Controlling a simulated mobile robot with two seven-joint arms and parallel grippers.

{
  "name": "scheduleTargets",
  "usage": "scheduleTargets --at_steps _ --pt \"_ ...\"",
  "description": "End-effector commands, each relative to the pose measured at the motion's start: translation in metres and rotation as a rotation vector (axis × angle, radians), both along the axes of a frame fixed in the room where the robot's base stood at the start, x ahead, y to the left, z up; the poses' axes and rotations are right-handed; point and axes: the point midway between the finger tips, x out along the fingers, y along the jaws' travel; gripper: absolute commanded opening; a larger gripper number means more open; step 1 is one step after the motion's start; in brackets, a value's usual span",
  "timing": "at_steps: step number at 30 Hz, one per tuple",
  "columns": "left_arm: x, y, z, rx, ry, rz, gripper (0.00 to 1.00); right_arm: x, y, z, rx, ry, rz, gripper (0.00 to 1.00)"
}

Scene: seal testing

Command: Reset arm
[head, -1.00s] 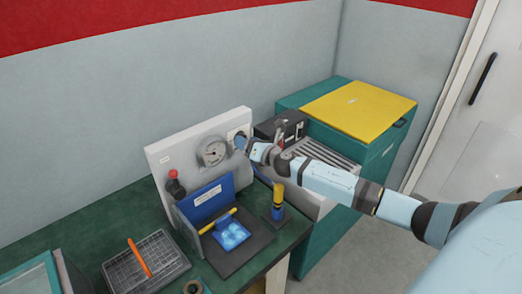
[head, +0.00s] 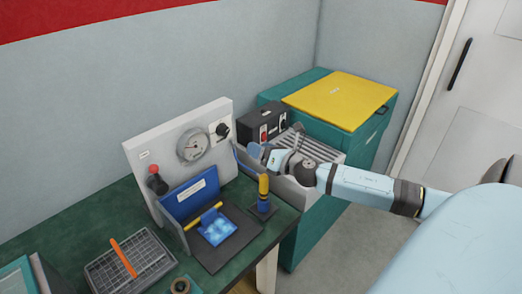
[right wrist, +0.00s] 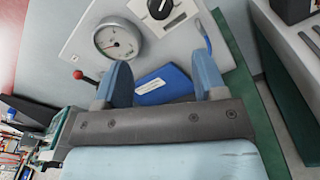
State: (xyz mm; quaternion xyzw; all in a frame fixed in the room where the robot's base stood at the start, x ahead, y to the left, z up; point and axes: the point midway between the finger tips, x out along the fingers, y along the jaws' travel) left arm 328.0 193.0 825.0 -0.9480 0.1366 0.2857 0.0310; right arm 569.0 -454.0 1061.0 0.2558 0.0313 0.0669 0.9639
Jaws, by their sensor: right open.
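My right gripper (head: 247,153) is open and empty, in front of the white gauge panel (head: 135,157) at the right edge of the bench. In the right wrist view its two blue fingers (right wrist: 162,75) stand apart with nothing between them touching. The black knob (head: 221,130) on the panel is clear of the gripper; it also shows in the right wrist view (right wrist: 160,8). The round gauge (head: 193,145) is left of the knob. My left gripper is not in view.
A wire basket (head: 130,262) is at the left. A black control box (head: 262,128) and yellow-topped cabinet (head: 340,98) are behind my right arm.

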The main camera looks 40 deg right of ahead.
Motion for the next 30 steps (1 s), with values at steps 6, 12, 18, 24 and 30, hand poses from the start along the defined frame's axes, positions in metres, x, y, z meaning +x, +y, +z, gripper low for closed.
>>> scheduleTargets --at_steps 6,12,18,24,30 --pt "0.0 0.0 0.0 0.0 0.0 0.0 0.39 0.0 0.0 0.0 0.0 0.0 0.0 0.65" --pt "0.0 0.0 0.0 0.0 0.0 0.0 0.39 0.0 0.0 0.0 0.0 0.0 0.0 0.65" --pt "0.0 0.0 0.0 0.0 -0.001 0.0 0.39 -0.015 0.016 -0.012 0.207 0.029 -0.088 0.65" --pt "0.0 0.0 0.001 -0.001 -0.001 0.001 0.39 -0.086 0.058 -0.058 0.944 0.191 -0.474 0.65" --pt "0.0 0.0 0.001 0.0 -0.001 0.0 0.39 -0.17 0.104 -0.096 1.51 0.386 -0.9 0.65"
